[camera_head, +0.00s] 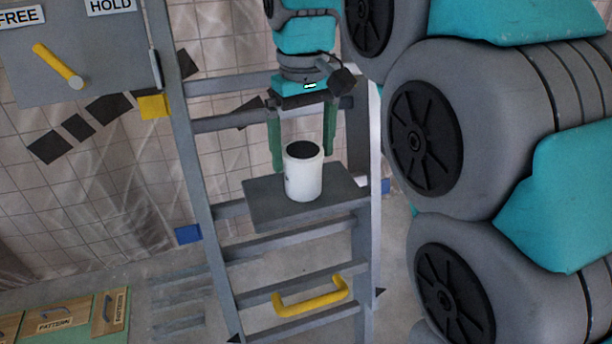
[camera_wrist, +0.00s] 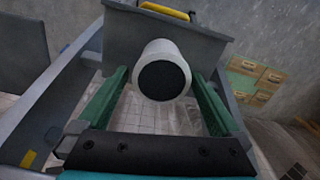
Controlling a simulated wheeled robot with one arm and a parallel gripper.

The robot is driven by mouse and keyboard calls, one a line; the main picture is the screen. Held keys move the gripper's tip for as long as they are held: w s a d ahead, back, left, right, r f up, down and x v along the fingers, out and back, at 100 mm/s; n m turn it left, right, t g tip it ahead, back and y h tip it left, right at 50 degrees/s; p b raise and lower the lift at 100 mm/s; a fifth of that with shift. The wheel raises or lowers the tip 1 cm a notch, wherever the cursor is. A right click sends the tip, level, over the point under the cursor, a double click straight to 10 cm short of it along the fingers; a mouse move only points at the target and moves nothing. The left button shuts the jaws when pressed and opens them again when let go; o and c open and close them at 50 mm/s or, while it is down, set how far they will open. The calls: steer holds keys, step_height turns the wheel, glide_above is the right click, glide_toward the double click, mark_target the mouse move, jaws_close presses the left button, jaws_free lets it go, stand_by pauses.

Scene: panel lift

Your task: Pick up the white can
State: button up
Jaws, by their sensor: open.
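The white can (camera_head: 304,178) stands upright on a small grey shelf (camera_head: 262,203) fixed across the ladder. It has a dark top. My gripper (camera_head: 302,160) is open, with its green fingers at the can's left and right, pointing down. In the wrist view the can (camera_wrist: 147,56) shows between the tips of the two green fingers (camera_wrist: 158,82), with a gap visible on its left. Whether the fingers touch the can cannot be told. The shelf also shows behind the can in the wrist view (camera_wrist: 120,30).
The grey ladder (camera_head: 190,150) has a yellow handle (camera_head: 310,299) on a lower rung. A grey panel with a yellow lever (camera_head: 58,66) hangs at the upper left. Wooden boxes marked PATTERN (camera_head: 58,314) sit at the lower left. My arm fills the right side.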

step_height(320, 180, down, 4)
steer(key=shift+s+r+b, duration=0.1)
steer(key=shift+b, duration=0.6)
steer(key=shift+c, duration=0.2)
steer(key=shift+r, duration=0.1)
steer(key=c, duration=1.4)
